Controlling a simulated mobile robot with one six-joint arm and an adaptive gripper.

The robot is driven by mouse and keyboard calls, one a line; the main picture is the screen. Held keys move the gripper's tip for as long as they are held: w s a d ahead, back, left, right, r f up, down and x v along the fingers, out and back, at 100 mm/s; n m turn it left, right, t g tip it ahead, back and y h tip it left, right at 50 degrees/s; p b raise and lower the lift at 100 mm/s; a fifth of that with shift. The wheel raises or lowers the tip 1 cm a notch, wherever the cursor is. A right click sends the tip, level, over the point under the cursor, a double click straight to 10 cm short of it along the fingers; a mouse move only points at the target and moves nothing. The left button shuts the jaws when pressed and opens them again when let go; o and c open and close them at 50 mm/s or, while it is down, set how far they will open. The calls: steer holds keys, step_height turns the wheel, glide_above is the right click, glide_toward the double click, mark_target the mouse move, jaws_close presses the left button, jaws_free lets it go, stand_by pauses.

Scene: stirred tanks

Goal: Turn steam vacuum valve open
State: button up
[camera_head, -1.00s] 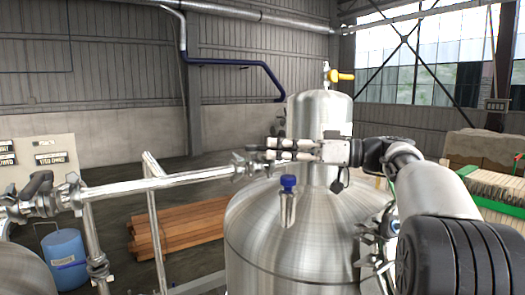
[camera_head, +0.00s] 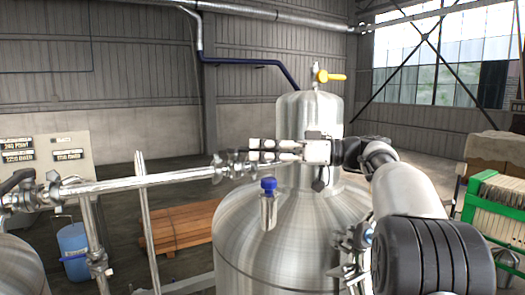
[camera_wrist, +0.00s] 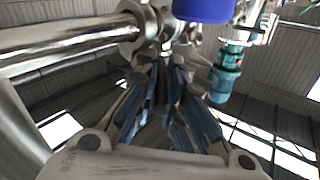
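A steel tank (camera_head: 300,240) with a narrower domed neck stands in the middle of the head view. A valve with a yellow lever (camera_head: 332,76) sits on top of it, its lever pointing right. A blue-capped fitting (camera_head: 268,187) stands on the tank's shoulder; a large blue cap (camera_wrist: 205,8) shows at the top of the wrist view. I cannot tell which is the steam vacuum valve. My gripper (camera_head: 250,150) points left, above the blue cap and below the yellow lever. Its fingers (camera_wrist: 168,85) look apart, with no valve handle visible between them.
A steel pipe (camera_head: 140,183) with clamps runs left from near my fingertips; it also shows in the wrist view (camera_wrist: 65,40). Lumber (camera_head: 182,226) and a blue drum (camera_head: 74,248) are at left. Open floor lies behind the tank.

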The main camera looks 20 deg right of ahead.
steer(key=shift+o, duration=1.3)
steer(key=shift+f, duration=0.25)
steer(key=shift+o, duration=1)
steer(key=shift+s+d, duration=0.35)
steer(key=shift+d, duration=0.2)
steer(key=v, duration=1)
steer(key=shift+d+r, duration=0.25)
steer(key=shift+d, duration=0.1)
